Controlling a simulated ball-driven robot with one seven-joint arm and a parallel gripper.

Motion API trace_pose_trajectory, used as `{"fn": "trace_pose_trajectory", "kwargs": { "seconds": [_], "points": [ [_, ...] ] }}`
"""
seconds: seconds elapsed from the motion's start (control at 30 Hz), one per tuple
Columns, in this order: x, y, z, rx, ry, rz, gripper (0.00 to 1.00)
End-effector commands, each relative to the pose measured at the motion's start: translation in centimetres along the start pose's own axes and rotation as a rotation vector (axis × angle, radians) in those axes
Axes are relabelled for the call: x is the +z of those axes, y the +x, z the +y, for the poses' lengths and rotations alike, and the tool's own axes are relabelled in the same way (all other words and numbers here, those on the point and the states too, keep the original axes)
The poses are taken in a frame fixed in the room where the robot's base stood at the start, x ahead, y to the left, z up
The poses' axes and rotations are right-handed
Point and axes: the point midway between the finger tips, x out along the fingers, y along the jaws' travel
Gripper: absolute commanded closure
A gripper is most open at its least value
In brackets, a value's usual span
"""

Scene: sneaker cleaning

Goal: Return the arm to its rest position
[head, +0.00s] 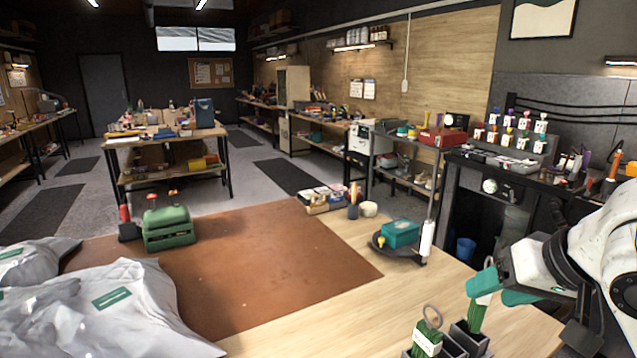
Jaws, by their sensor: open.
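My gripper (499,291) is at the right, at the end of my white arm. Its teal fingers are open, above the front right of the wooden table (300,335). A green-and-white item (476,318) stands in a dark grey holder (470,342) just below the fingers. In this view its top overlaps the fingers, and I cannot tell whether they touch it. A second green item with a white label (427,340) and a ring on top stands in the holder to the left.
A brown mat (290,255) covers much of the table. Grey bags (90,310) lie at left. A green caddy (168,228) stands at the mat's back. A teal box (400,233) sits on a dark round tray (381,247). The mat's middle is clear.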

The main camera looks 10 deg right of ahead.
Motion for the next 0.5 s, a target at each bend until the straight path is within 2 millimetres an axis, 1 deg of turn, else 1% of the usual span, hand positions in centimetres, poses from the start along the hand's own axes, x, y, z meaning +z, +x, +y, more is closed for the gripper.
{"fn": "trace_pose_trajectory", "kwargs": {
  "seconds": [0.03,0.1,0.17,0.27,0.37,0.47,0.5],
  "points": [
    [0.7,1.2,-1.1,-0.049,0.004,0.001,0.44],
    [1.3,2.6,-2.0,-0.098,0.008,0.014,0.44],
    [2.2,3.9,-2.6,-0.131,0.015,0.020,0.44],
    [4.1,6.1,-3.2,-0.169,0.027,0.018,0.44],
    [6.7,8.5,-3.3,-0.187,0.042,0.005,0.44],
    [10.0,10.9,-3.1,-0.185,0.051,-0.024,0.44],
    [11.6,11.8,-2.9,-0.179,0.053,-0.039,0.44]
  ]
}}
